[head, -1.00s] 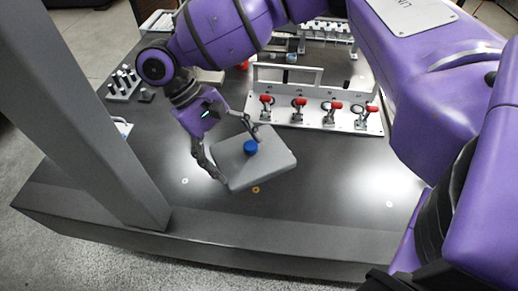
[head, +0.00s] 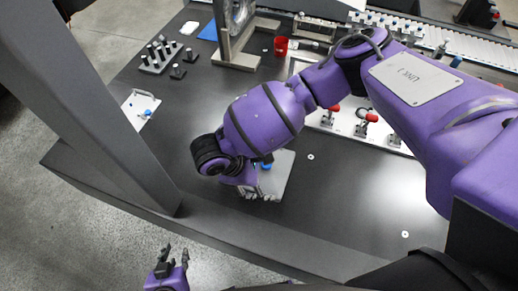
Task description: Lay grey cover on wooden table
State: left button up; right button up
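The grey cover (head: 281,178), a flat plate with a blue knob (head: 266,165), shows beneath my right arm, over the dark machine table (head: 345,205). I cannot tell whether it lies on the table or is held just above it. My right gripper (head: 262,193) is at the cover's near left side, mostly hidden by its own wrist, so its grip is unclear. My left gripper (head: 173,254) is at the bottom left, beyond the table's front edge, with its fingers apart and empty. I see no wooden surface in this view.
A plate with red-handled clamps (head: 393,138) stands behind my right arm. A red cup (head: 281,46), a metal frame (head: 236,58), a block with pegs (head: 160,57) and a white plate (head: 139,109) are further back. A grey column (head: 110,130) rises at the left.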

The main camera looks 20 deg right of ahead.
notch_tip(320, 180, down, 8)
jog(key=shift+d+f+b, duration=0.1)
jog(key=shift+b, duration=0.3)
jog(key=o, duration=1.5)
jog(key=shift+o, duration=0.2)
jog(key=shift+w, duration=0.1)
jog(key=p+v, duration=0.1)
jog(key=v, duration=1.1)
